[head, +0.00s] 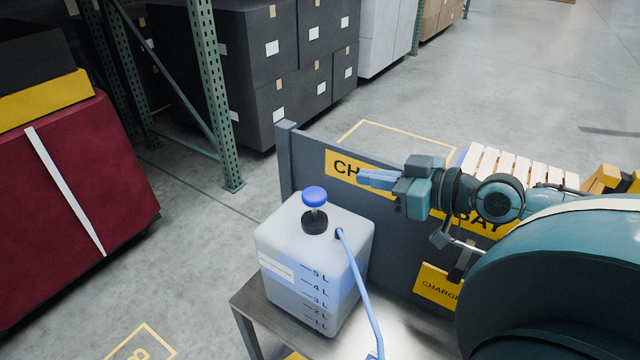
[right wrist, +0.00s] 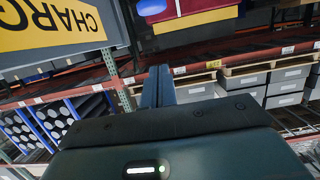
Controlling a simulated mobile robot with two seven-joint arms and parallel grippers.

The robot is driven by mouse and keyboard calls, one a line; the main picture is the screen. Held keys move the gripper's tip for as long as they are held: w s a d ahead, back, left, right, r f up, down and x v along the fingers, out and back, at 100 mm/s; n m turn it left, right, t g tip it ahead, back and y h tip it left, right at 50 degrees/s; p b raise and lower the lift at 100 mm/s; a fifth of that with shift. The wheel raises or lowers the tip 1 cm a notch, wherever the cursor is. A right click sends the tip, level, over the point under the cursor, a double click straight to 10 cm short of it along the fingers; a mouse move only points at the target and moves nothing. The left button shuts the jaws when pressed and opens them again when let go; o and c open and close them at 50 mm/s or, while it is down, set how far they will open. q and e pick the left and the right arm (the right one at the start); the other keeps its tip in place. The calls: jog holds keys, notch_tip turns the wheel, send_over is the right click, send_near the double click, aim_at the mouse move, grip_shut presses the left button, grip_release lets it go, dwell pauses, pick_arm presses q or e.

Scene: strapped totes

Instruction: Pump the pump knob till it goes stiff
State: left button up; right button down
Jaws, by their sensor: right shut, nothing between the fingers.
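The blue pump knob (head: 314,196) sits raised on a thin stem above a black collar (head: 315,221) on top of a translucent white tank (head: 290,245). The tank has litre marks and stands on a small table. My right gripper (head: 360,179) is shut and empty, to the right of the knob and a little higher in the picture, in front of the charging bay sign. In the right wrist view its closed fingers (right wrist: 158,85) point ahead, and a blue rounded thing, probably the knob (right wrist: 152,6), is cut off at the top edge. My left gripper is not in view.
A grey panel (head: 390,225) with yellow signs stands behind the table (head: 262,318). A blue hose (head: 362,290) runs from the tank down its right side. A red strapped load (head: 75,190) stands at left, dark boxes (head: 265,60) behind. Floor between is clear.

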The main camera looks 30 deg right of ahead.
jog(key=b, duration=0.1)
send_over(325, 197)
jog(key=shift+w+f, duration=0.15)
jog(key=shift+f, duration=1)
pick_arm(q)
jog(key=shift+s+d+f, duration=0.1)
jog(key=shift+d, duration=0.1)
pick_arm(e)
jog(key=shift+f, duration=2.15)
jog(key=shift+f, duration=0.1)
